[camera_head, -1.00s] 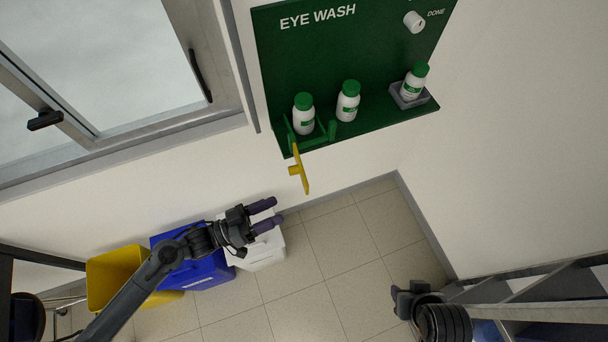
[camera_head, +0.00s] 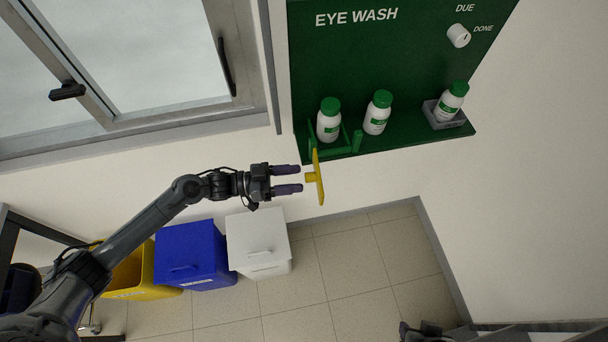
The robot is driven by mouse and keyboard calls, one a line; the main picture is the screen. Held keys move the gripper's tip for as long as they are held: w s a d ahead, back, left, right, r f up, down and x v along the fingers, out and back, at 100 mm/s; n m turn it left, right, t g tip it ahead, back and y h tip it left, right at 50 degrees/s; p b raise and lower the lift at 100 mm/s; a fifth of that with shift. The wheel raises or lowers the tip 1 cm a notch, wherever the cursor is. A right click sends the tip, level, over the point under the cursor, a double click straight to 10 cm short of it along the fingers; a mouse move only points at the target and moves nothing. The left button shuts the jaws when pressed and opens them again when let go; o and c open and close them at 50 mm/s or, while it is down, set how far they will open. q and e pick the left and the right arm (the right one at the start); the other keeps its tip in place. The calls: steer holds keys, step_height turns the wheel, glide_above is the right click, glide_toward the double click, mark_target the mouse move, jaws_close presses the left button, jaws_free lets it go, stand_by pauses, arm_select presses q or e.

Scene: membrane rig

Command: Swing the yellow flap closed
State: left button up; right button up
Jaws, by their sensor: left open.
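The yellow flap (camera_head: 319,186) stands out from the front left corner of the green eye wash station, edge-on to me, with a small yellow knob on its left side. My left gripper (camera_head: 299,179) is open, its two purple fingers pointing right at the flap. The fingertips lie close to the knob, one on each side of it in the picture; I cannot tell whether they touch it. Only a dark bit of my right arm shows at the bottom edge; its gripper fingers cannot be made out.
White bottles with green caps stand on the green shelf (camera_head: 408,140), one in a grey tray (camera_head: 443,115). A green bracket (camera_head: 345,143) is beside the flap. White (camera_head: 258,243), blue (camera_head: 190,254) and yellow bins stand below my left arm. A window is at upper left.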

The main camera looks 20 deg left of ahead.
mark_target(312, 177)
arm_select(q)
steer(key=shift+x, duration=1.75)
jaws_close()
